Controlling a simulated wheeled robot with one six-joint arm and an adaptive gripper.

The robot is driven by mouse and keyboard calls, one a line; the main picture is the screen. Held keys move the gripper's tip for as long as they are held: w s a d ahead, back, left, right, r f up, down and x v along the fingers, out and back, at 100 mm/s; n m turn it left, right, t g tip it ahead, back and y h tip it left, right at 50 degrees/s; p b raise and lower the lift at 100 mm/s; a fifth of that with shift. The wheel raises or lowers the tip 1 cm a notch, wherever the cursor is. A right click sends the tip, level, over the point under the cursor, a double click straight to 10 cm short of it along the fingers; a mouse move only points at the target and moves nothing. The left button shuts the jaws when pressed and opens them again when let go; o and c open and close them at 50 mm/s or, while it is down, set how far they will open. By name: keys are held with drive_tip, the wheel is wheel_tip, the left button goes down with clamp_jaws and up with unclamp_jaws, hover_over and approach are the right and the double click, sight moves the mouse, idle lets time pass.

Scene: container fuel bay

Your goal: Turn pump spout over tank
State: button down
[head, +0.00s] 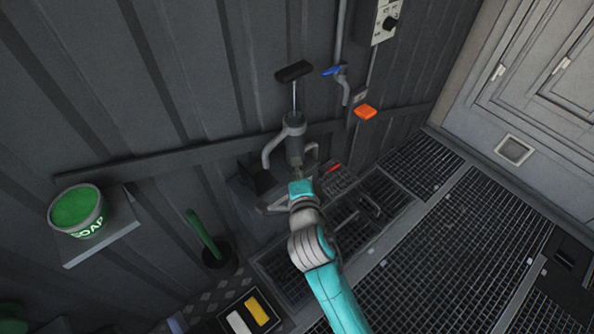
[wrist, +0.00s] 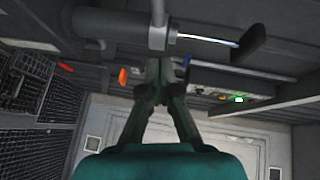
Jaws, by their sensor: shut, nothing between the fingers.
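The grey hand pump (head: 294,137) stands by the dark corrugated wall, with a black T-handle (head: 294,71) on a thin rod above it. A curved grey tube, which looks like the spout (head: 268,152), bends down at its left; a smaller loop shows at its right. My gripper (head: 297,180) is just below and in front of the pump body. In the wrist view the fingers of my gripper (wrist: 160,66) are together and empty, close to the pump (wrist: 120,27); contact cannot be told. No tank can be clearly made out; my arm hides part of the area under the pump.
A blue-handled tap (head: 333,71), an orange object (head: 365,111) and a switch box (head: 388,22) are on the wall at right. A soap bucket (head: 78,210) stands on a shelf at left. Open floor grating (head: 445,240) lies at right.

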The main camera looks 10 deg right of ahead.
sight(273, 142)
drive_tip(key=w, duration=0.2)
drive_tip(key=w+a+f, duration=0.1)
drive_tip(key=w, duration=0.4)
drive_tip(key=shift+w+a+f, duration=0.15)
drive_tip(key=shift+w, duration=0.05)
drive_tip(key=shift+w+a+f, duration=0.1)
drive_tip(key=shift+w+a, duration=0.2)
drive_tip(key=shift+w, duration=0.05)
drive_tip(key=shift+w+a, duration=0.95)
drive_tip(key=shift+a, duration=0.25)
